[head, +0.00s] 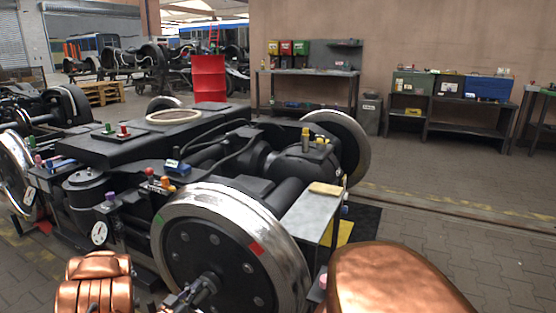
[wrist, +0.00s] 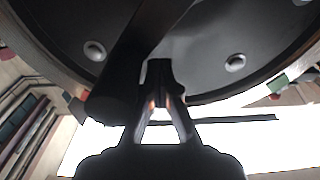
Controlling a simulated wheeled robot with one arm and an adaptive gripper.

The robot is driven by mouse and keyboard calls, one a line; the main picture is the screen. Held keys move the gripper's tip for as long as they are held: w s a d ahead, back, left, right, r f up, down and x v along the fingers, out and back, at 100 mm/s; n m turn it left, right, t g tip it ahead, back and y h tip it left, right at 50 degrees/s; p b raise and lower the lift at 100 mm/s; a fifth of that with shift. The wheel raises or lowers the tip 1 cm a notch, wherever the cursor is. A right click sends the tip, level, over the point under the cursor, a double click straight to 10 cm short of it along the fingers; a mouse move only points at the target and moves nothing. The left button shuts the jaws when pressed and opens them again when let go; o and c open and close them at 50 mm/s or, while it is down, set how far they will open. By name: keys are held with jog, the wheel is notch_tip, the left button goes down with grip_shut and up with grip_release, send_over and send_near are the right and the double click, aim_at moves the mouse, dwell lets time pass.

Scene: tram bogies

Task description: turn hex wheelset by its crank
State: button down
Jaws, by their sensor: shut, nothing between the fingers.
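The near wheel (head: 225,240) of the bogie has a dark disc, a bright steel rim, and a green and a red mark. Its hub with a dark crank (head: 208,284) shows low in the head view, partly cut off by the frame. In the wrist view the wheel's dark face (wrist: 205,50) with pale bolts fills the top. A thick dark bar, seemingly the crank (wrist: 135,55), runs diagonally across it to a rounded lower-left end. My gripper (wrist: 160,70) is shut and empty, its tips just right of the bar. I cannot tell whether they touch.
The black bogie frame (head: 130,150) carries small coloured parts. A grey side table (head: 308,215) stands right of the wheel. The paved floor (head: 450,215) at right is clear.

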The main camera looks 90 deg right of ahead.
aim_at(203, 294)
jog(key=shift+s+a+f, duration=0.25)
jog(key=shift+s+a, duration=0.1)
jog(key=shift+s, duration=0.3)
jog(key=shift+s+a+f, duration=0.35)
jog(key=shift+s+f, duration=0.2)
jog(key=shift+s, duration=0.1)
dwell(1.1)
jog(key=shift+s+a+f+p, duration=0.4)
jog(key=shift+s+f, duration=0.15)
jog(key=shift+f, duration=0.1)
dwell(0.6)
jog(key=shift+s+a+f, duration=0.15)
jog(key=shift+s+f, duration=0.15)
jog(key=shift+f, duration=0.3)
jog(key=shift+s+a+f, duration=0.1)
jog(key=shift+s+f, duration=0.15)
jog(key=shift+f, duration=0.35)
dwell(1.3)
jog(key=shift+r+p, duration=0.35)
jog(key=shift+p, duration=0.3)
jog(key=shift+w, duration=0.1)
jog(key=v, duration=0.7)
jog(key=shift+p, duration=0.3)
dwell(0.4)
